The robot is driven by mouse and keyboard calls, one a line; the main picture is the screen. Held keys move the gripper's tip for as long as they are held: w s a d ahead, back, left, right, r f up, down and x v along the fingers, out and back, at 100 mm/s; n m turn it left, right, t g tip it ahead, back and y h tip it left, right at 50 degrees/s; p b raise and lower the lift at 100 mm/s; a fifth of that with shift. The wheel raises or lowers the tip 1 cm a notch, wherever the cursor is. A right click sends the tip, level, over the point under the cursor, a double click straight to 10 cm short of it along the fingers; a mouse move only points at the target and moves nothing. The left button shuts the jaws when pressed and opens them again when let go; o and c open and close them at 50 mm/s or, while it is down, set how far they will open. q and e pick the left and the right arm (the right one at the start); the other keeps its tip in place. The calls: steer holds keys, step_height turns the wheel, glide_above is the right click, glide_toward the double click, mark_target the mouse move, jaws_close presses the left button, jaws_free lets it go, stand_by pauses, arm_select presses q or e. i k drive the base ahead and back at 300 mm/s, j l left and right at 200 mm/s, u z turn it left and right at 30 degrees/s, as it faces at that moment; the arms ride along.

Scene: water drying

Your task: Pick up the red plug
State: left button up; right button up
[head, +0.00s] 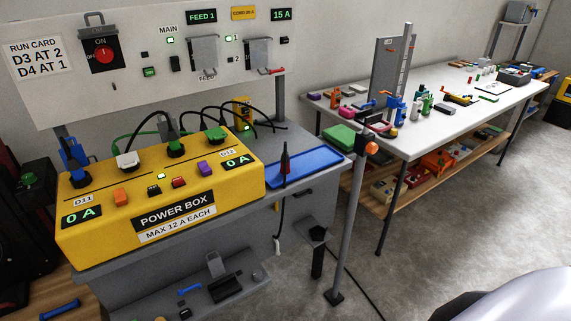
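I cannot make out a clear red plug. A slim upright thing, dark with some red (285,166), stands at the front edge of the blue tray (311,157), with a dark cable hanging below it; it is too small to tell what it is. The yellow power box (160,204) carries a blue plug (74,165), a white plug (127,160) and two green-topped plugs on its top, with cables behind. Its front has an orange, a red (179,182) and a purple button. Neither of my grippers is in view.
A white panel (200,89) with a red rotary switch (103,54) stands behind the box. A long white table (432,133) with several small parts is at the right. A grey post (350,220) stands in front of it.

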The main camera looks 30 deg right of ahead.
mark_target(288, 170)
steer(key=i+l, duration=0.1)
steer(key=l, duration=0.25)
steer(key=i+l, duration=0.1)
steer(key=l, duration=0.25)
steer(key=i+l+z, duration=0.1)
steer(key=l, duration=0.25)
steer(key=i+l, duration=0.15)
steer(key=l, duration=0.2)
steer(key=i+l+z, duration=0.1)
steer(key=l, duration=0.25)
steer(key=i+l, duration=0.15)
steer(key=l, duration=0.2)
